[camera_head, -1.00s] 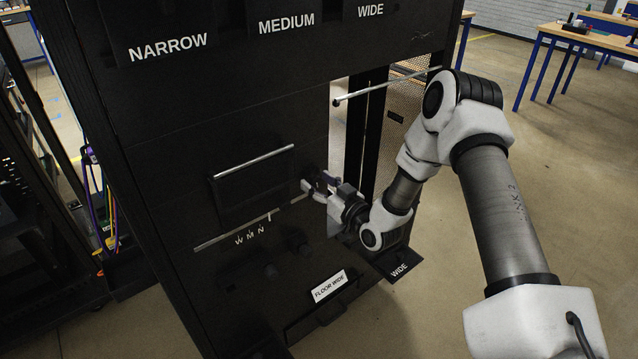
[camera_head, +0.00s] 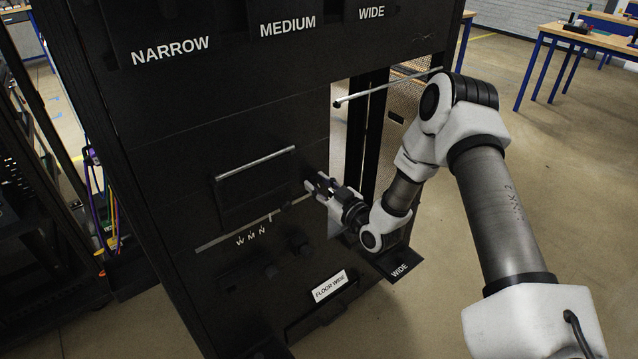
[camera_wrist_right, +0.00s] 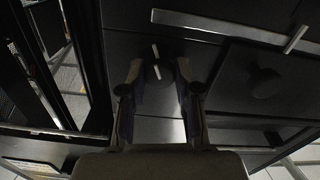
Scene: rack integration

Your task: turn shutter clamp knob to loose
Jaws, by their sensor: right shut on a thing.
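My right gripper (camera_head: 313,184) is at the right side of the black rack panel, beside the right end of the lower silver rail (camera_head: 225,236). In the right wrist view its two fingers (camera_wrist_right: 157,70) stand on either side of a small dark knob, the shutter clamp knob (camera_wrist_right: 157,77), and are shut on it. A pale line shows on the knob, and another pale mark shows on the panel just above it, roughly in line. In the head view the gripper hides the knob. My left gripper is not in view.
A W M N scale (camera_head: 251,235) lies under the rail. Dark round knobs (camera_head: 299,240) sit lower on the panel; one also shows in the wrist view (camera_wrist_right: 263,82). A FLOOR WIDE label (camera_head: 330,286) and a WIDE label (camera_head: 400,270) are low down.

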